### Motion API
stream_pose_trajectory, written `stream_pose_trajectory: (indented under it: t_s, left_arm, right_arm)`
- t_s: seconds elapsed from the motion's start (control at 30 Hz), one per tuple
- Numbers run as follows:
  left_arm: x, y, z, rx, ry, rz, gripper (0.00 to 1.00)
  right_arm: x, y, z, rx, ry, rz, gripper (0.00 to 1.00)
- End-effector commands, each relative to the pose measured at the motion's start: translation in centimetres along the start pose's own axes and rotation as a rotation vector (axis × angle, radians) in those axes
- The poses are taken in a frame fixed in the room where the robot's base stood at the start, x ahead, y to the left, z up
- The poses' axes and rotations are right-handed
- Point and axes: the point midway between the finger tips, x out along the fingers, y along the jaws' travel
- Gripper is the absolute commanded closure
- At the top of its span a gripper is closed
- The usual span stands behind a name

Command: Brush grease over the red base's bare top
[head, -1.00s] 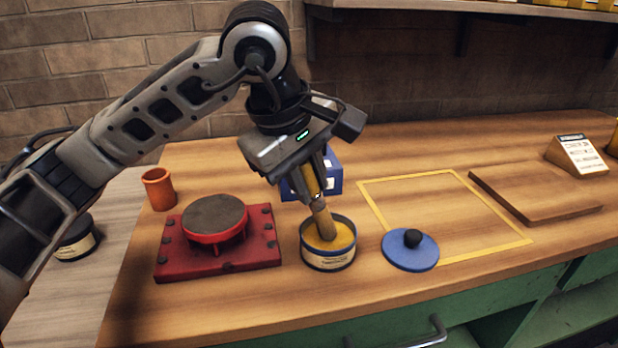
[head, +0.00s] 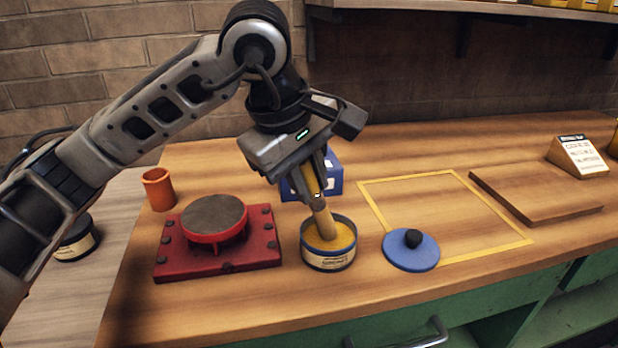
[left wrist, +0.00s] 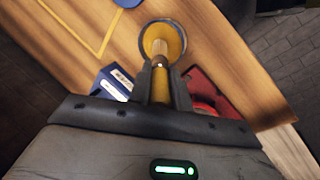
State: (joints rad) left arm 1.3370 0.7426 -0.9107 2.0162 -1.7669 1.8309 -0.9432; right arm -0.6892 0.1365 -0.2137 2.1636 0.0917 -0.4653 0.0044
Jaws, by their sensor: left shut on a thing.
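The red base (head: 175,262) sits on the bench at left, with a round, dark grey bare top (head: 214,213). It shows partly behind the fingers in the left wrist view (left wrist: 205,90). My left gripper (head: 318,192) is shut on the brush (head: 323,220), whose bristle end is down in the open grease tin (head: 328,262). The tin holds yellow grease and stands just right of the red base; it also shows in the left wrist view (left wrist: 147,28). The bristle tip is hidden in the tin. My right gripper is not in view.
A blue lid (head: 411,256) with a black knob lies right of the tin, over the yellow taped square (head: 450,172). A blue box (head: 330,172) stands behind the gripper. An orange cup (head: 159,190) stands behind the base. A wooden board (head: 535,190) lies at right.

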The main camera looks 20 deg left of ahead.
Motion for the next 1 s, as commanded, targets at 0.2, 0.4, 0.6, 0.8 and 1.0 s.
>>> stream_pose_trajectory:
  t_s: [0.2, 0.4, 0.6, 0.8, 1.0]
  left_arm:
    - [0.2, -0.1, 0.1, 0.001, -0.001, -0.006, 1.0]
    - [0.0, 0.0, 0.1, 0.001, -0.001, -0.006, 1.0]
    - [-1.4, 0.5, 0.0, 0.001, 0.0, -0.003, 1.0]
    - [-3.0, 1.1, 0.0, 0.001, -0.001, -0.002, 1.0]
    - [-4.5, 1.7, -0.1, 0.0, -0.001, -0.001, 1.0]
  right_arm:
    - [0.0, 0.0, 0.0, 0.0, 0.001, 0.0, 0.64]
    - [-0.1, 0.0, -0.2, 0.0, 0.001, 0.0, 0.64]
    - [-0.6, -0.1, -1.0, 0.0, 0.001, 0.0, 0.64]
    - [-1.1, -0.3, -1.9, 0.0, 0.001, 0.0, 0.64]
    - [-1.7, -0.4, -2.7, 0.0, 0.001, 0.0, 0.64]
